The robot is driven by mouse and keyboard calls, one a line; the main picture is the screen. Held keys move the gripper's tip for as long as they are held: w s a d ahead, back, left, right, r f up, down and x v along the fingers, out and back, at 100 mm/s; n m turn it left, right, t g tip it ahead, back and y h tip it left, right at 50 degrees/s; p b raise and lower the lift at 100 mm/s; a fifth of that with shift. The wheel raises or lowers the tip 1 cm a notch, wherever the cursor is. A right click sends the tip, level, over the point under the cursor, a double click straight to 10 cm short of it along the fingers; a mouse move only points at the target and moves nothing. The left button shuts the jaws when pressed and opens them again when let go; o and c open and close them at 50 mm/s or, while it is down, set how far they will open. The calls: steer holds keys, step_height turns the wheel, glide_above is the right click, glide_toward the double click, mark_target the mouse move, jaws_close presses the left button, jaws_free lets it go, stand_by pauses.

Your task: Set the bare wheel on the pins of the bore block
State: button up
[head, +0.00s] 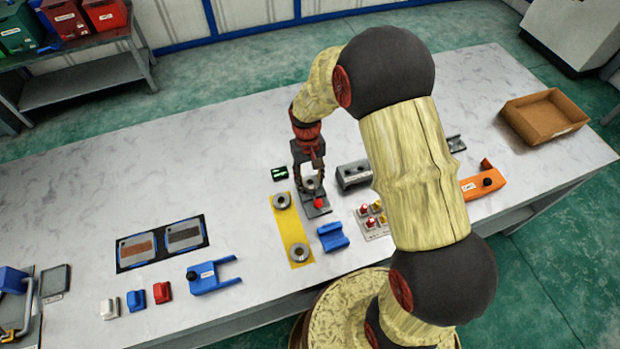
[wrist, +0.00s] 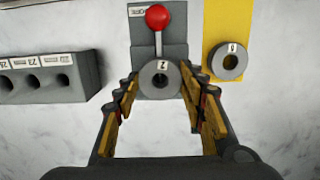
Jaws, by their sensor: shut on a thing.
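My gripper (head: 311,180) is shut on a grey wheel (wrist: 160,93) with a centre hole and a small white label. In the wrist view the wheel sits between the fingertips (wrist: 160,84), in front of a dark grey fixture (wrist: 177,52) with a red-ball lever (wrist: 157,17). I cannot tell whether the wheel touches the fixture. A grey block (wrist: 50,88) with a row of labelled round bores stands to the left in the wrist view; it appears right of my gripper in the head view (head: 353,174). No pins can be made out on it.
A blue cradle (head: 333,237), a plate with red-topped pieces (head: 372,219) and an orange bracket (head: 484,182) lie nearby. A cardboard tray (head: 545,117) stands at the far right. The table's back left is clear.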

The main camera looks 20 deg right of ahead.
steer(key=shift+f, duration=0.5)
stand_by(0.3)
steer(key=o, duration=1.6)
steer(key=shift+c, duration=0.2)
steer(key=shift+r, duration=0.1)
steer(key=shift+r+p, duration=2.4)
steer(key=shift+r, duration=1.05)
